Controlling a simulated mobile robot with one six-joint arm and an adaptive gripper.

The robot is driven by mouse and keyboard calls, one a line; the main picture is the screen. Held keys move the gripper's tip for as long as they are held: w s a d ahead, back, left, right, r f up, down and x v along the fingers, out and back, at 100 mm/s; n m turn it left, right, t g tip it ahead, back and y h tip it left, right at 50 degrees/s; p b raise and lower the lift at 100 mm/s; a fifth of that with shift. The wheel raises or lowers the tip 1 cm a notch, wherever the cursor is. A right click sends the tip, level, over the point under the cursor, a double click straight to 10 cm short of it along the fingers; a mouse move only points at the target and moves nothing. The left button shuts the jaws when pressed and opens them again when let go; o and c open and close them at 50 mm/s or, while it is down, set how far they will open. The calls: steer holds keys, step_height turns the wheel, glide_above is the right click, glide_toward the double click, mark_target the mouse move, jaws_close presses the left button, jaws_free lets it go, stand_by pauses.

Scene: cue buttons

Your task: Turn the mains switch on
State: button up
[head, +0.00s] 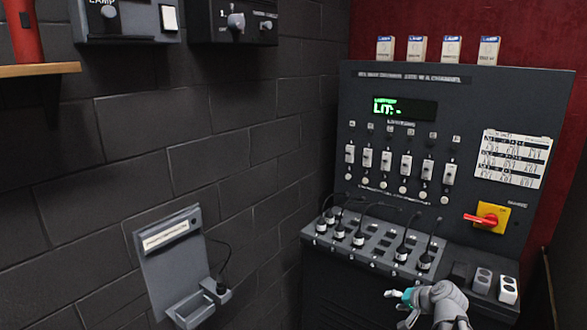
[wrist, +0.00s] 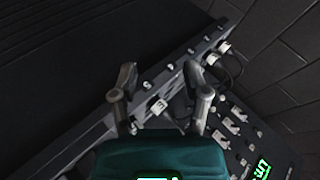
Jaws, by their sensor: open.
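The mains switch (head: 486,218) is a red rotary handle on a yellow plate at the lower right of the dark control panel (head: 370,84). Its handle lies roughly level, pointing left. My gripper (head: 393,293) is in front of the panel's lower ledge, below and left of the switch, and apart from it. In the wrist view my gripper (wrist: 160,92) is open and empty, with its two fingers spread over the ledge with the plugs. The mains switch cannot be made out in the wrist view.
The panel has a green-lit display (head: 404,108), a row of sliders (head: 406,165) and a paper chart (head: 512,158). Corded black plugs (head: 358,238) stand on the ledge. White sockets (head: 508,289) sit at its right end. A grey holder (head: 170,262) hangs on the left wall.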

steer(key=s+a+f+n+g+h, duration=0.2)
steer(key=s+a+f+n+g, duration=0.1)
steer(key=s+a, duration=0.3)
steer(key=s+a+f+n+g+h, duration=0.3)
steer(key=s+a+g, duration=0.2)
steer(key=s+a, duration=0.1)
steer(key=shift+s+a+f+n, duration=0.2)
steer(key=shift+s+f+n, duration=0.05)
steer(key=shift+s+n, duration=0.1)
